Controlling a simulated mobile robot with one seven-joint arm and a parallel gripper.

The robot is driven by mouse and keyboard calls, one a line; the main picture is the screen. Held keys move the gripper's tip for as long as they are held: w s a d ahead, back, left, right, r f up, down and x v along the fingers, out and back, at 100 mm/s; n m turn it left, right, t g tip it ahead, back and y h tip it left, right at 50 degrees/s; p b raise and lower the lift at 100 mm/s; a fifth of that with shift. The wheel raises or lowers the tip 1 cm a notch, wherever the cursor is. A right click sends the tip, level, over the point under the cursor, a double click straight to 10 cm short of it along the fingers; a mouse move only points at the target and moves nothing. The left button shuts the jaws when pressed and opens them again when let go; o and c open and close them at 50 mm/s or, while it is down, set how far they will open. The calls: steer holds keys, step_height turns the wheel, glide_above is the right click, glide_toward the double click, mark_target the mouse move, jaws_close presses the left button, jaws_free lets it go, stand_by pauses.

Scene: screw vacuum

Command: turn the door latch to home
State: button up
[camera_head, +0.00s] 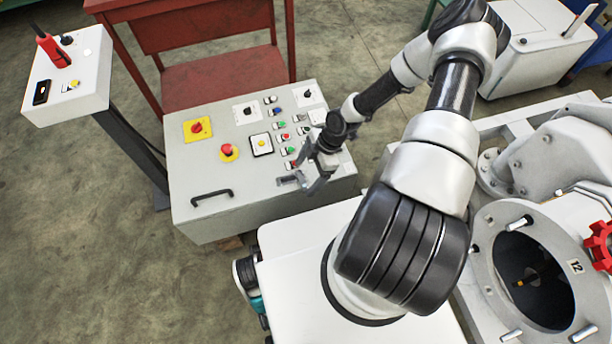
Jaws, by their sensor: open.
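The grey control cabinet (240,190) stands left of my arm. Its sloped top carries buttons and switches. A small grey metal piece (288,180) at the lower right of this panel may be the door latch, but it is too small to tell its angle. My gripper (307,184) is over the panel's lower right part, right beside that piece. Its fingers point down and left and are open. I cannot tell whether they touch the piece. The gripper and wrist hide part of the panel's right side.
A black handle (211,197) is at the cabinet's front left. A white pedestal box (70,80) stands at left, a red table (215,80) behind. A round open vessel (525,265) is at right.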

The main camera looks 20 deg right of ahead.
steer(key=shift+a+f, duration=0.15)
steer(key=shift+f, duration=0.2)
steer(key=shift+c, duration=0.6)
steer(key=c, duration=1.4)
